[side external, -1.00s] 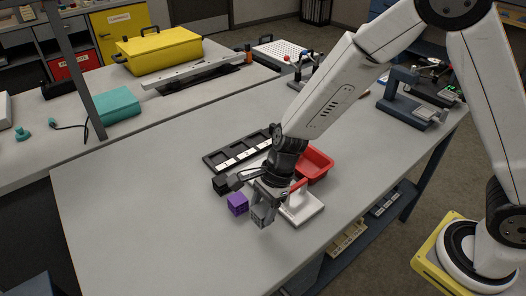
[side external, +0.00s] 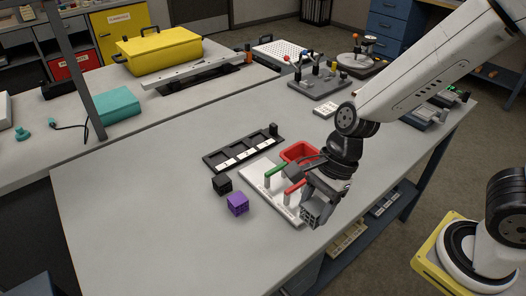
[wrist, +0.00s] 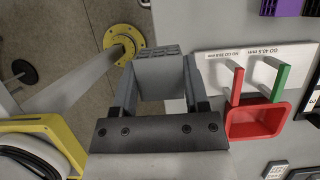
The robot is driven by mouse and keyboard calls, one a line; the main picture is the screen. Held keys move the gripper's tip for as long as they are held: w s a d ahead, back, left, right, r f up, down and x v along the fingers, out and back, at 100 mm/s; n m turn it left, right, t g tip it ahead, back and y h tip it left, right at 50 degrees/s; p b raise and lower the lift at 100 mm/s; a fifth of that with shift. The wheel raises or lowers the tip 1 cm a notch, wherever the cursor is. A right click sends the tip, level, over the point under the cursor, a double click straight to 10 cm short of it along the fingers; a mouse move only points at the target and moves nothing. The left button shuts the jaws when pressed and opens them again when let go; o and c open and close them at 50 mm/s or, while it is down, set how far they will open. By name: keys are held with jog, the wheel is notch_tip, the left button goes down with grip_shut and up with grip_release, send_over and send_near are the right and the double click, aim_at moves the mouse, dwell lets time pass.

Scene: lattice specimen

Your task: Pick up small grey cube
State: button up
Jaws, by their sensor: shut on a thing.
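The small grey lattice cube (side external: 311,214) is held in my gripper (side external: 318,196), in front of the right end of the white gauge board near the table's front edge in the side view. In the wrist view the grey cube (wrist: 160,76) sits between the two fingers of my gripper (wrist: 160,85), which are shut on its sides. Its far face shows a lattice pattern. The cube appears raised off the table; its exact height is hard to tell.
The white gauge board (side external: 258,181) carries a green bar (side external: 276,169) and a red bar (side external: 295,187). A red bin (side external: 298,152) stands behind it. A purple cube (side external: 237,204) and black cube (side external: 222,184) lie left. A black slotted tray (side external: 215,162) is behind them. The left foreground table is clear.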

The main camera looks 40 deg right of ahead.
jog(key=shift+s+d+r, duration=0.15)
jog(key=shift+s+r, duration=0.05)
jog(key=shift+s, duration=0.2)
jog(key=shift+s+d+r, duration=0.15)
jog(key=shift+s+r, duration=0.05)
jog(key=shift+s, duration=0.2)
jog(key=shift+w, duration=0.1)
jog(key=shift+w+d+f, duration=0.9)
jog(key=shift+w+d, duration=0.25)
jog(key=shift+w, duration=3.3)
jog(key=shift+w+d+f, duration=0.95)
jog(key=shift+w+d, duration=0.2)
jog(key=shift+w, duration=3.25)
jog(key=shift+w+d+f, duration=0.9)
jog(key=shift+w+d, duration=0.25)
jog(key=shift+w, duration=3.3)
jog(key=shift+f, duration=0.1)
jog(key=shift+f, duration=2.45)
